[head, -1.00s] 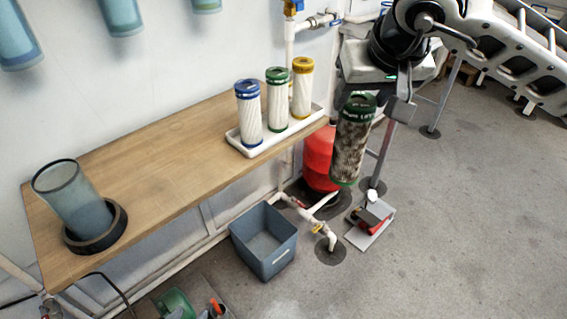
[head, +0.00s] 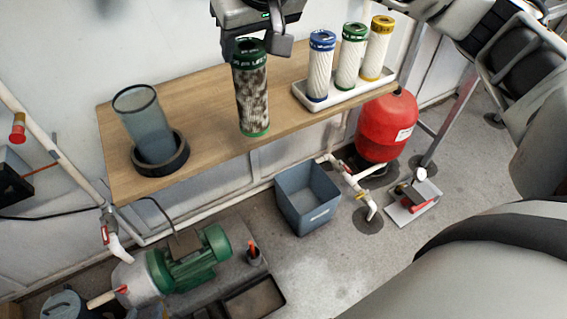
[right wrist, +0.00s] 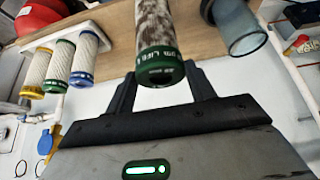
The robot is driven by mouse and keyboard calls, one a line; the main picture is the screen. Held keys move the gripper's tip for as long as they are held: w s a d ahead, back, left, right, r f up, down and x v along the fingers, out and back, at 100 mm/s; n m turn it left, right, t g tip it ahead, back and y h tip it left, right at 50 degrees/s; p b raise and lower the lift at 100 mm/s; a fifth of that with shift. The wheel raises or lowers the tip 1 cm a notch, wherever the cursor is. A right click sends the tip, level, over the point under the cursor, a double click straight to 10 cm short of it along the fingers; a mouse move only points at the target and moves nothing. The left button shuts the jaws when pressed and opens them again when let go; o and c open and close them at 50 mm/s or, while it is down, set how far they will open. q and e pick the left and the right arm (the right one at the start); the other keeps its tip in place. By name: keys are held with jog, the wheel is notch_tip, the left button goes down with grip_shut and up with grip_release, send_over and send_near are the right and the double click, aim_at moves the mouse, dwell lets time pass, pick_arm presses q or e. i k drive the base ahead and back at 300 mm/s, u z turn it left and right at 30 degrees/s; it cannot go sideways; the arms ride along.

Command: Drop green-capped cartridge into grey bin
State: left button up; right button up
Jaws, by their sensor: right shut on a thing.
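The dirty, brown-stained green-capped cartridge (head: 252,95) hangs upright from my right gripper (head: 256,42), which is shut on its top end. In the head view it overlaps the wooden bench. In the right wrist view the cartridge (right wrist: 161,62) sits between the two fingers of the right gripper (right wrist: 163,85). The open, blue-grey bin (head: 312,217) stands on the floor in front of the bench, lower and to the right of the cartridge in the head view. A clean green-capped cartridge (head: 349,62) stands in the white tray. My left gripper is not in view.
The white tray (head: 322,102) on the bench (head: 200,110) also holds blue-capped (head: 319,70) and yellow-capped (head: 377,50) cartridges. A clear cylinder (head: 147,118) leans in a black ring. A red tank (head: 387,128) and white piping stand right of the bin; a green pump (head: 190,262) is left.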

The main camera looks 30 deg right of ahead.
aim_at(307, 209)
jog(key=k, duration=0.6)
jog(key=z, duration=0.95)
jog(key=i, duration=0.55)
jog(key=k, duration=0.7)
jog(key=z, duration=1.9)
jog(key=i, duration=1.85)
jog(key=u, duration=2.8)
